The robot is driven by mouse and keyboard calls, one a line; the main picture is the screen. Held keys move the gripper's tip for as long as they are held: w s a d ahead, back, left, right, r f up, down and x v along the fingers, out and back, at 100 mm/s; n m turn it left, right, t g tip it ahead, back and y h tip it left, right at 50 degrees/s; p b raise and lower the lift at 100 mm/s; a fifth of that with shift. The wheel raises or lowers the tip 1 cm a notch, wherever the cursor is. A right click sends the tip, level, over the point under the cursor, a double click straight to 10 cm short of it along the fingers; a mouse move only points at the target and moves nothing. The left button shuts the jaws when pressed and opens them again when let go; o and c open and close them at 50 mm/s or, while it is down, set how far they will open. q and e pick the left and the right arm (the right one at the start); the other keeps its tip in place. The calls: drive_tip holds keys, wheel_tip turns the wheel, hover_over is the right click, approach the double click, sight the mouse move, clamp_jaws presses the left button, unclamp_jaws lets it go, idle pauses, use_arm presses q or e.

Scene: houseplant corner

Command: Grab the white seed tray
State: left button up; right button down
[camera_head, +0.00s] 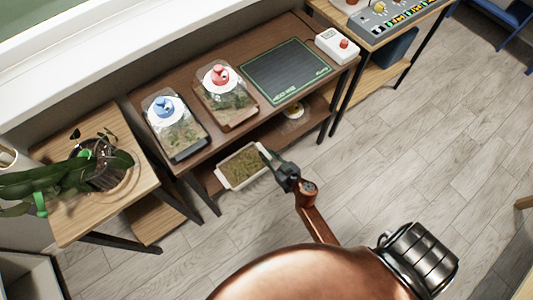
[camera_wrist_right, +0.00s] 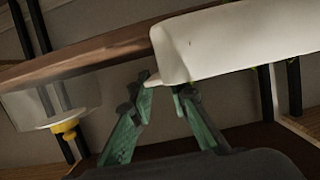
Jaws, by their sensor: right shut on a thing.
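The white seed tray (camera_head: 222,180) holds green-brown growth and sits at the level of the low shelf, below the table top, in the head view. My right gripper (camera_head: 268,157) is at its right end, shut on its rim. In the right wrist view the tray's pale wall (camera_wrist_right: 240,42) fills the upper right, and the green fingers of my right gripper (camera_wrist_right: 163,88) meet at its lower left corner. Whether the tray touches the shelf is hidden. My left gripper is not in view.
The brown table (camera_head: 190,83) above bears two clear-lidded planters, one with a blue knob (camera_head: 165,106) and one with a red knob (camera_head: 219,75), plus a green mat (camera_head: 286,70). The floor (camera_head: 430,165) at right is clear.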

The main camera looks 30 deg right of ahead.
drive_tip(key=c, duration=1.7)
unclamp_jaws()
drive_tip(key=shift+c, duration=0.2)
drive_tip(key=v, duration=1.2)
